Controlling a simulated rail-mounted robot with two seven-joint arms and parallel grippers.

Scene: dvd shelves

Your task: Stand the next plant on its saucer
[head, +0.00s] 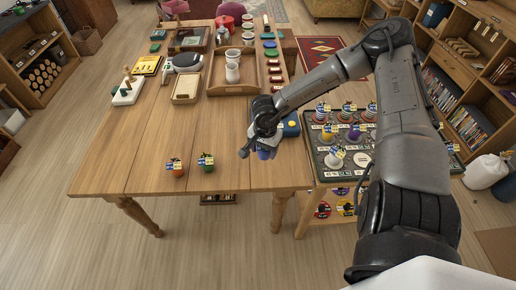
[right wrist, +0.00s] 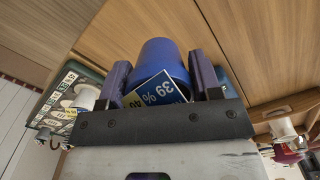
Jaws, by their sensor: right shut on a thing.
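My right gripper (head: 264,146) is shut on a blue plant pot (right wrist: 165,58) with a printed tag, above the table's front right part. The pot shows as a small purple-blue patch under the gripper (head: 264,155); its plant is hidden. An orange-red potted plant (head: 177,170) and a green potted plant (head: 206,164) stand near the table's front edge, each with a tag. My left gripper is not in view.
The wooden table (head: 150,130) is clear in its middle. A wooden tray (head: 217,88) with a white vase (head: 232,70) stands further back. Bookshelves (head: 460,100) stand at the right.

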